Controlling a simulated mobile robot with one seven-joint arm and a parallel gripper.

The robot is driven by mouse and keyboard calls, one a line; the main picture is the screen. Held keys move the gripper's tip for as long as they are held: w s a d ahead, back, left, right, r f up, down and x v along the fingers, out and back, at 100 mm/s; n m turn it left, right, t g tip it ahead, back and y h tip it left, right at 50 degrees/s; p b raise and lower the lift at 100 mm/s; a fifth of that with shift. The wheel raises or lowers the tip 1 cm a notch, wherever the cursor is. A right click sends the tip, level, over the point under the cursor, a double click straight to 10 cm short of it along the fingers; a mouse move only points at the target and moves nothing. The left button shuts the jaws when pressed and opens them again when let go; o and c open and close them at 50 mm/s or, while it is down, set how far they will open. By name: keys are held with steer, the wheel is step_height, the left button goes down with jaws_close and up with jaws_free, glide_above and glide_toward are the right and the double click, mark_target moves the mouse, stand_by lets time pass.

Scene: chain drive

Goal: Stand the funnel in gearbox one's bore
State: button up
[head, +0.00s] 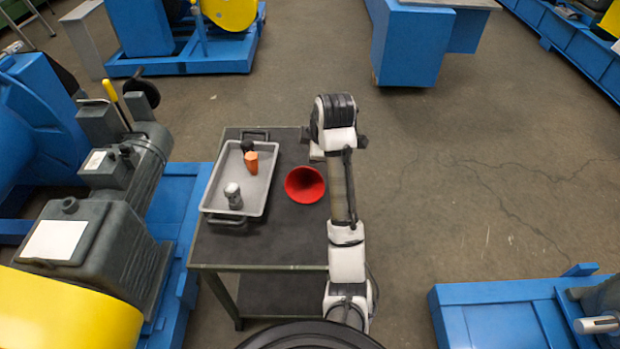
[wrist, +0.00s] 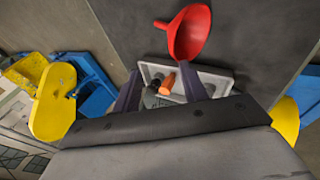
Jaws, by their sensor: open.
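The red funnel (head: 305,185) lies on the dark cart top, to the right of the grey tray, its wide mouth showing. In the wrist view the funnel (wrist: 190,35) is beyond my fingertips, with its thin spout pointing left. My gripper (wrist: 160,72) is open, with nothing between its fingers that I can tell is held; it is apart from the funnel. In the head view my arm hides the fingers. A grey gearbox (head: 75,235) stands at the left with a small round opening (head: 70,205) on top. I cannot tell whether this is gearbox one.
The grey tray (head: 212,190) on the cart (head: 270,250) holds an orange piece (head: 251,162), a dark piece and a grey piece (head: 233,196). A yellow guard (head: 70,315) and blue frames flank the left.

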steer(key=d+f, duration=0.2)
steer(key=b, duration=0.4)
glide_above(309, 172)
steer(key=s+d, duration=0.2)
steer(key=shift+g, duration=0.4)
step_height(309, 172, down, 6)
steer(key=shift+w+a+f, duration=0.1)
steer(key=shift+a, duration=0.05)
steer(key=x, duration=0.2)
steer(key=p+x, duration=0.1)
steer(key=x, duration=0.1)
steer(key=shift+a+f, duration=0.15)
steer(key=shift+a, duration=0.3)
steer(key=shift+w+a+f, duration=0.1)
steer(key=shift+w+f, duration=0.2)
steer(key=shift+f, duration=0.3)
jaws_close()
